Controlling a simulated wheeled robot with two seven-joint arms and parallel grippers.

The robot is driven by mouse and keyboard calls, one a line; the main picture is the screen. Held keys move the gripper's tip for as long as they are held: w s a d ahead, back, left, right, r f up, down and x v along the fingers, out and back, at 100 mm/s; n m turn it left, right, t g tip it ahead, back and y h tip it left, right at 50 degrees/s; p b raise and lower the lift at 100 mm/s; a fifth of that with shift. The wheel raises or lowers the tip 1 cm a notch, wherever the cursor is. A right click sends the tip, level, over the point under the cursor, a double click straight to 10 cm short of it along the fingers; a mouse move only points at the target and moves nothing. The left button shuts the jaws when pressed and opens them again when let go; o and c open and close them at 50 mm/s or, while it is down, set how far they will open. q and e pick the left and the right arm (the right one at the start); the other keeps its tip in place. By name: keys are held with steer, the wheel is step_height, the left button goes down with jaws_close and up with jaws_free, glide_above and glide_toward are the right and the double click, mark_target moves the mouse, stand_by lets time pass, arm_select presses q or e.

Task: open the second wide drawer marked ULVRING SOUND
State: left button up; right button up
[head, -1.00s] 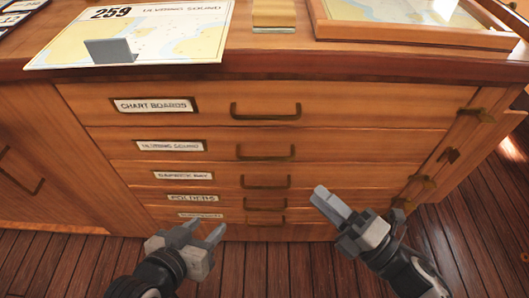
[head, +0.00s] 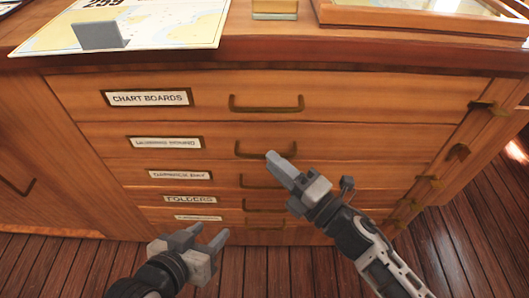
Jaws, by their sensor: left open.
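The second wide drawer (head: 350,145) is shut, flush in the wooden chest. Its label (head: 166,142) is blurred now but reads ULVRING SOUND in the earlier view. Its brass handle (head: 262,150) is a horizontal bar near the middle of the front. My left gripper (head: 204,236) is open and empty, low in front of the bottom drawers.
The CHART BOARDS drawer (head: 390,97) is above, shut, with its own handle (head: 266,105). More shut drawers lie below. Brass fittings (head: 488,107) line the right edge. A chart (head: 150,32), a grey stand (head: 98,36) and a framed chart (head: 420,25) are on top.

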mark_target(235, 139)
steer(key=shift+x, duration=2.05)
jaws_close()
